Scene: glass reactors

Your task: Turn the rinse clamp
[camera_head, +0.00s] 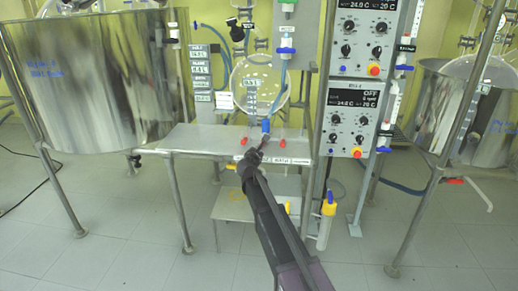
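A round glass flask (275,80) hangs above a metal shelf, with a blue fitting (266,126) below it. Two small red handles, one on the left (243,141) and one on the right (283,142), sit near the shelf's front edge. I cannot tell which of these small parts is the rinse clamp. My gripper (262,143) is at the far end of my dark arm, close to the blue fitting and between the red handles. It is too small to show whether it touches anything or whether its fingers are open.
A large steel vessel (95,80) stands on legs at the left, another (480,115) at the right. Control boxes (358,118) with knobs stand right of the flask. The metal shelf (200,140) and a lower shelf (235,205) are under it.

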